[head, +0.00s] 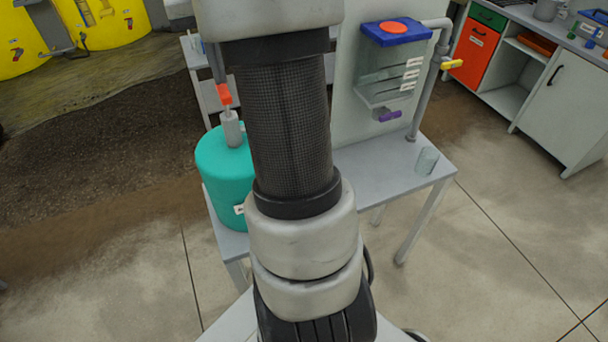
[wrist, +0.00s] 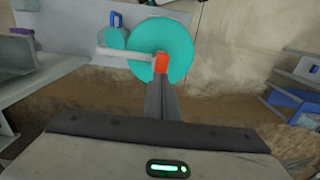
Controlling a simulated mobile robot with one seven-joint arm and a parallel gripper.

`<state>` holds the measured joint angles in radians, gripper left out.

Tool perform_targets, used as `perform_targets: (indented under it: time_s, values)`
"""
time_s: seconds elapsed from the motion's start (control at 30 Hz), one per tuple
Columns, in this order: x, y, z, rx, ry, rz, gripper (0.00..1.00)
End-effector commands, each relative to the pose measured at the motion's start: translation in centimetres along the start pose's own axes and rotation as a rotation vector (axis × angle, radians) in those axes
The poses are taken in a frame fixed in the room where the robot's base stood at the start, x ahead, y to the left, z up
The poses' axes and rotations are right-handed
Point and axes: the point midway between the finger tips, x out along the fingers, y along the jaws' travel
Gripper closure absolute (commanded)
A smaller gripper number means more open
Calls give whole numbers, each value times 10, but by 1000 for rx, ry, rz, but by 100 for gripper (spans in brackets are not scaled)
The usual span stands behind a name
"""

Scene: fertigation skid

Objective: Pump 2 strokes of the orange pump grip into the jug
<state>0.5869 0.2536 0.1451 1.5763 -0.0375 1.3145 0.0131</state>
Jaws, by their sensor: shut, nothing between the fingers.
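The orange pump grip (head: 224,95) sits on a light pump stem on top of the teal drum (head: 222,165). In the wrist view the orange grip (wrist: 161,62) shows over the round teal drum top (wrist: 182,42), with a white spout (wrist: 118,53) running left from it. A small teal vessel with a blue handle (wrist: 115,19), apparently the jug, stands near the spout; my arm hides that area in the head view. My gripper (wrist: 162,80) is shut and empty, its tips right at the orange grip; I cannot tell whether they touch it.
A clear cup (head: 427,161) stands on the right end of the grey bench (head: 385,180). A clear tank with a blue lid (head: 397,33) and a pipe with a yellow valve (head: 452,64) stand behind. Yellow tanks (head: 110,20) are at far left. The front floor is clear.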

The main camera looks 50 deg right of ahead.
Motion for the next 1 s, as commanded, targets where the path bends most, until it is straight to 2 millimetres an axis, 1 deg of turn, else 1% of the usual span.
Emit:
perform_targets:
  time_s: [0.13,0.23,0.73,0.83,1.0]
  values:
    - [-2,0,0,0,0,0,100]
    - [-8,0,0,0,1,0,100]
    - [-58,0,0,0,0,0,100]
    - [-62,0,0,0,0,0,100]
    - [-60,0,0,0,0,0,100]
